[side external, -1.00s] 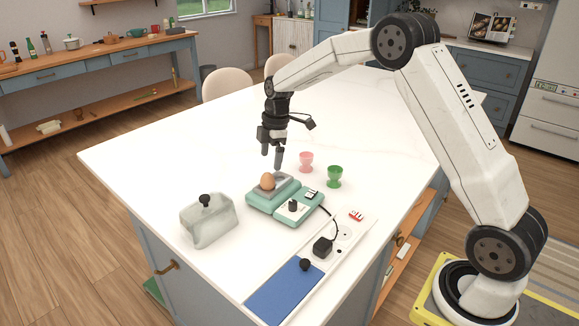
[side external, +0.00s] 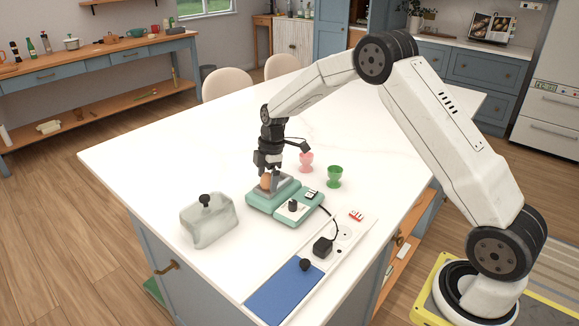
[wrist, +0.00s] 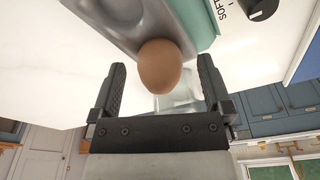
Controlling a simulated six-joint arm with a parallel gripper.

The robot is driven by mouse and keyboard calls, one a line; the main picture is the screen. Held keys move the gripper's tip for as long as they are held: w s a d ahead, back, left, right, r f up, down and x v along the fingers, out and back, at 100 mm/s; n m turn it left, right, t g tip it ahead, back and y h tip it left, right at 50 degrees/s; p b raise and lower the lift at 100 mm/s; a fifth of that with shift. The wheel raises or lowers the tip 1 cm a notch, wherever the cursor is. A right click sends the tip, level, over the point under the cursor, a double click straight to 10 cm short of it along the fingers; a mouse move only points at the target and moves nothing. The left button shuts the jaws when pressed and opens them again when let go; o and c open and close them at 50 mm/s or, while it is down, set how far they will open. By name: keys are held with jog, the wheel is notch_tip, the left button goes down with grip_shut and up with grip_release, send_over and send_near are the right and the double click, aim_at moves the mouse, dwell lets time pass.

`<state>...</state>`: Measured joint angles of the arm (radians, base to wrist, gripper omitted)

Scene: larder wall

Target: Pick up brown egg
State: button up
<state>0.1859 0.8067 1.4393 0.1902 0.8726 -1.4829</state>
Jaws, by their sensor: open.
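The brown egg (side external: 266,181) sits on the metal top of a green egg cooker (side external: 262,201) on the white island. In the wrist view the egg (wrist: 160,66) shows between the tips of my two fingers, with a gap on each side. My gripper (side external: 268,176) is open and lowered around the egg, and it also shows in the wrist view (wrist: 160,84). In the side view the fingers partly cover the egg.
A pink egg cup (side external: 306,161) and a green egg cup (side external: 335,176) stand behind and right of the cooker. A black plug (side external: 322,248) and blue panel (side external: 285,291) lie near the front edge.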

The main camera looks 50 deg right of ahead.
jog(key=shift+f, duration=0.1)
dwell(0.4)
jog(key=c, duration=1)
jog(key=shift+r, duration=0.75)
jog(key=s+a+r, duration=0.1)
jog(key=s+r, duration=1)
jog(key=s, duration=0.2)
jog(key=shift+s+a+r, duration=0.25)
jog(key=shift+s+a, duration=0.1)
jog(key=shift+s, duration=0.05)
